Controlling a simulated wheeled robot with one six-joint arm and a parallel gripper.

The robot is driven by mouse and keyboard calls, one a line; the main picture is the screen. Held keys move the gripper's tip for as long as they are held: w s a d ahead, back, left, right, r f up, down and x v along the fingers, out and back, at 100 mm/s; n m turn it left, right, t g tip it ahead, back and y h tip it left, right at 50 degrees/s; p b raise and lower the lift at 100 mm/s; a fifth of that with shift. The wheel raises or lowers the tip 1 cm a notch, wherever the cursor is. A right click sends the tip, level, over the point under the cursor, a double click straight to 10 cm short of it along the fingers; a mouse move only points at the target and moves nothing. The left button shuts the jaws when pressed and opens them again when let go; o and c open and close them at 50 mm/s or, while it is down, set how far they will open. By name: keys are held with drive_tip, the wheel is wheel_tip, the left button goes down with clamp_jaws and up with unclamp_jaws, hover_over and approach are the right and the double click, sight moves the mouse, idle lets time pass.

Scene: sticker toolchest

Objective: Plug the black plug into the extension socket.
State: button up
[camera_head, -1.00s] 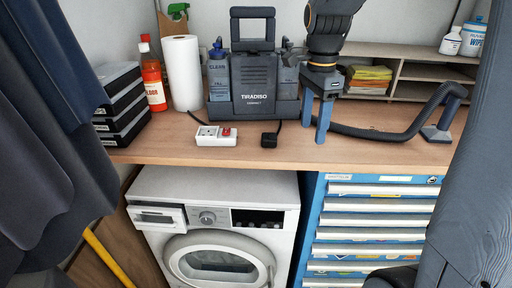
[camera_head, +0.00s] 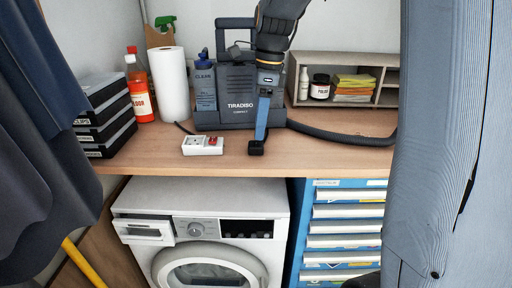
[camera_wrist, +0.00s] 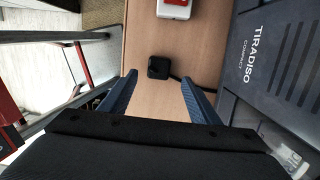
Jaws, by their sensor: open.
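The black plug (camera_head: 256,148) lies on the wooden worktop near its front edge. In the wrist view the plug (camera_wrist: 158,68) sits ahead of and between my fingers, its cord running toward the grey machine. The white extension socket (camera_head: 203,145) lies to the left of the plug, with a red part on it. In the wrist view the socket (camera_wrist: 174,8) is cut off at the top edge. My gripper (camera_head: 260,136) is right at the plug in the head view. In the wrist view my gripper (camera_wrist: 162,88) has its blue fingers apart with nothing held.
The grey Tiradiso machine (camera_head: 240,92) stands behind, its hose (camera_head: 345,134) running right. A paper roll (camera_head: 168,84), red bottle (camera_head: 141,95) and black cases (camera_head: 105,120) stand left. A shelf (camera_head: 310,62) is back right. Bare worktop (camera_head: 150,158) lies left of the socket.

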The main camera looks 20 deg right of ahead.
sight(256, 143)
drive_tip(key=shift+a+f+p, duration=0.25)
drive_tip(key=shift+f+p, duration=0.25)
drive_tip(key=shift+f, duration=0.85)
drive_tip(key=shift+a+f+p, duration=0.2)
drive_tip(key=shift+f+p, duration=0.3)
drive_tip(key=shift+f, duration=0.8)
drive_tip(key=c, duration=1.1)
